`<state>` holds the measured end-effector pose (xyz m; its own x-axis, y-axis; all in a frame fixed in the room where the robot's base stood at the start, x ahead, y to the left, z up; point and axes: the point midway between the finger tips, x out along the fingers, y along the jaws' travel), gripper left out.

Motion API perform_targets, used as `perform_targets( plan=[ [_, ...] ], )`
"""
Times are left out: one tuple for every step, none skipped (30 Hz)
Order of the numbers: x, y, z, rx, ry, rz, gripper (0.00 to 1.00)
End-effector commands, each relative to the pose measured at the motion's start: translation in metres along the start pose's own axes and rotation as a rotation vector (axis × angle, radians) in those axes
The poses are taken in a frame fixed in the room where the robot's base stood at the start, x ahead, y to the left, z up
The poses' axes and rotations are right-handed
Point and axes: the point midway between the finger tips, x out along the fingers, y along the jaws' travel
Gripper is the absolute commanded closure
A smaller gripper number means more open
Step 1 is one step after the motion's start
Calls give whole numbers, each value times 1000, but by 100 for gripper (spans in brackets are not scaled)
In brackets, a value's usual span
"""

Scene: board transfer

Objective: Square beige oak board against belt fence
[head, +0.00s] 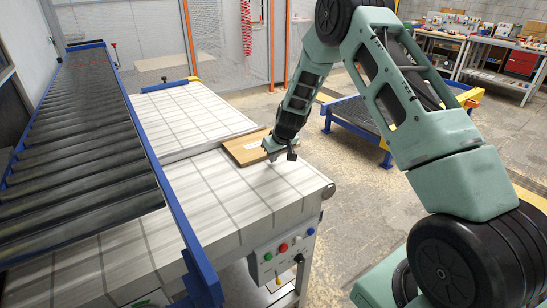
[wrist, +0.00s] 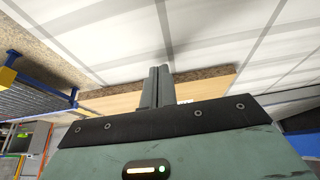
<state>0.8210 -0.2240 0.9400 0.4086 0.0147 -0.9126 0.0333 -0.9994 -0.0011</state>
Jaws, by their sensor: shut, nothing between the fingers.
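The beige oak board (head: 247,150) lies flat on the pale belt (head: 215,195), near its right edge. It also shows behind the fingers in the wrist view (wrist: 115,103). The belt fence (head: 195,149), a thin grey bar, crosses the belt and meets the board's left side in the head view. I cannot tell whether the board's edge is flush with it. My gripper (head: 271,156) is at the board's near right edge, fingers down. In the wrist view its two fingers (wrist: 160,72) are shut together with nothing between them. Whether they touch the board is unclear.
A black roller conveyor (head: 85,130) with blue rails runs along the belt's left side. A control panel with buttons (head: 283,249) is on the belt's near end. A blue-framed stand (head: 360,115) is beyond the arm. The belt's near part is clear.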

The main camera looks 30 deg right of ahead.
Motion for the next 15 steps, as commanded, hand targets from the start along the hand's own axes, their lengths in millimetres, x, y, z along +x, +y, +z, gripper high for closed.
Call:
perform_targets(
  plan=[
    [-7,0,-3,0,1,1,100],
    [-10,0,-5,-1,1,1,100],
    [-14,0,-6,-1,1,1,100],
    [-16,0,-8,-2,1,1,100],
    [-19,0,-9,-2,1,1,100],
    [-22,0,-10,-2,1,1,100],
    [-25,0,-11,-2,1,1,100],
    [-27,0,-12,-2,0,1,100],
    [-31,0,-14,-1,0,1,100],
    [-33,0,-15,0,0,1,100],
    [-36,0,-16,0,0,1,100],
    [-40,0,-18,0,0,1,100],
    [-42,0,-19,-1,0,1,100],
    [-45,0,-20,-1,0,1,100],
    [-48,0,-22,-2,0,1,100]
  ],
)
